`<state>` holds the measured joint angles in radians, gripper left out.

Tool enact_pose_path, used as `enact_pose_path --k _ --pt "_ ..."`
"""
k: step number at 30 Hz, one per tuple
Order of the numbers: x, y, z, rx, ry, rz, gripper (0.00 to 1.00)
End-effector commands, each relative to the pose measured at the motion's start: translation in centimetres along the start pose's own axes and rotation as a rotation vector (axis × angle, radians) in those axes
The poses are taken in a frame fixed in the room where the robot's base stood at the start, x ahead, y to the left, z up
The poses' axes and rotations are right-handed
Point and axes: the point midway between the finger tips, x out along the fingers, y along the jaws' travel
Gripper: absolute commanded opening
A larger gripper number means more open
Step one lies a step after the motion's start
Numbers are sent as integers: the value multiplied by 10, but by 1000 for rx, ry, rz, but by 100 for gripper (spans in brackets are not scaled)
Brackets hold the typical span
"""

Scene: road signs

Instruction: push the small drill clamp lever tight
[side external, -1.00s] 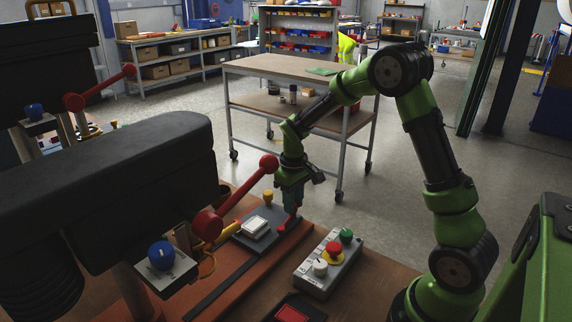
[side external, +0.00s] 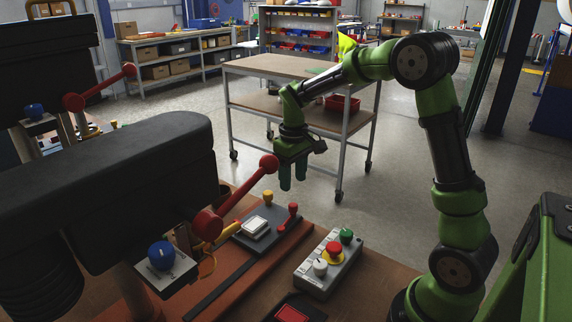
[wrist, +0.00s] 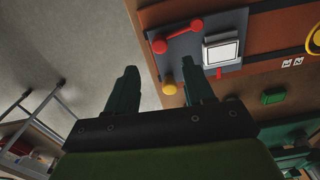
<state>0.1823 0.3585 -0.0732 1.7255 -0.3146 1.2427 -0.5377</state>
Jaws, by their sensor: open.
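The small clamp lever (side external: 288,217) is red with a round knob. It stands on a dark plate (side external: 250,243) on the orange-brown table, beside a yellow knob (side external: 268,196) and a white square block (side external: 256,226). In the wrist view the lever (wrist: 178,38) slants across the plate near its left end, with the yellow knob (wrist: 170,89) close by. My gripper (side external: 293,184) is open and empty, pointing down above and behind the lever, clear of it. In the wrist view its two fingers (wrist: 160,68) are apart with nothing between them.
A grey control box (side external: 328,262) with red, green and white controls sits to the right. A wheeled cart (side external: 298,75) stands behind.

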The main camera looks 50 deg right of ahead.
Motion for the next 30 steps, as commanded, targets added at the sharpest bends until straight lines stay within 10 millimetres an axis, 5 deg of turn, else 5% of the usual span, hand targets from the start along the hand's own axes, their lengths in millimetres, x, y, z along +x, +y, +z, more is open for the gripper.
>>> enact_pose_path --k 6,12,30 --pt "-53 0 -1 0 5 2 53" --pt "-82 0 0 -1 2 1 53" --pt "-87 1 -3 45 18 6 53"
